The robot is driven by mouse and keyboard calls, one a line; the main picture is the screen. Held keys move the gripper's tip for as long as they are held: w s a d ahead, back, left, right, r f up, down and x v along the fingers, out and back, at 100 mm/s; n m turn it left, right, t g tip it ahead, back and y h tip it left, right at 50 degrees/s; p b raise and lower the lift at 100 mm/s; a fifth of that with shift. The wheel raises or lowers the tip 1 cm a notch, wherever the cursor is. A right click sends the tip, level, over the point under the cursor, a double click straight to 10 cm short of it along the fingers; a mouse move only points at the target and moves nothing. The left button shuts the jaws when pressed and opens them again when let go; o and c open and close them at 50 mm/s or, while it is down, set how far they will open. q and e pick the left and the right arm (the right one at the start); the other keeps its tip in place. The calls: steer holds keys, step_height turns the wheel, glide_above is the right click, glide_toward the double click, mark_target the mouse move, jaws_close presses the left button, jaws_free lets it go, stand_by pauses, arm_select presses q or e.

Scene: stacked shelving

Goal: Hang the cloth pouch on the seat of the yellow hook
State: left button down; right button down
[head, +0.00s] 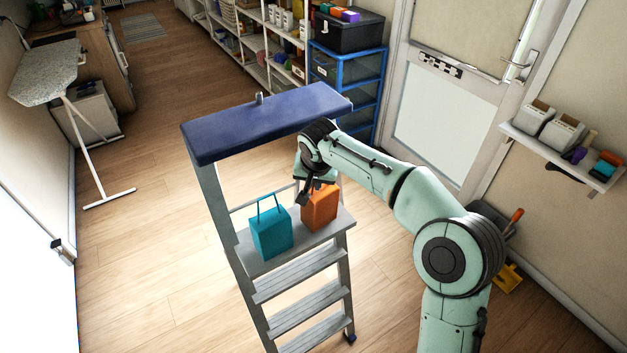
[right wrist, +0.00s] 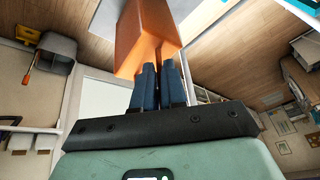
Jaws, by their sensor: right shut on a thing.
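Two pouch-like bags show at the stepladder: an orange one (head: 321,210) and a teal one (head: 271,234) with an upright loop handle. My right gripper (head: 314,188) is over the orange pouch. In the right wrist view its blue fingers (right wrist: 158,75) are shut on the strap end of the orange pouch (right wrist: 146,38). The orange pouch is upright at the ladder's grey platform (head: 256,260); I cannot tell whether its base touches. The teal pouch stands to its left on the platform. I cannot make out a yellow hook. My left gripper is not in view.
The ladder's blue top step (head: 262,122) overhangs the pouches from behind, with a small grey peg (head: 259,98) on it. A wall shelf (head: 560,155) with boxes is at the right. A yellow object (head: 508,279) lies low near the door.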

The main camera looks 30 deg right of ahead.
steer(key=shift+s+r, duration=0.15)
steer(key=shift+f, duration=0.35)
steer(key=c, duration=1.2)
jaws_free()
steer(key=shift+r, duration=0.1)
steer(key=v, duration=1.3)
steer(key=shift+r+p, duration=0.2)
steer(key=shift+p, duration=0.25)
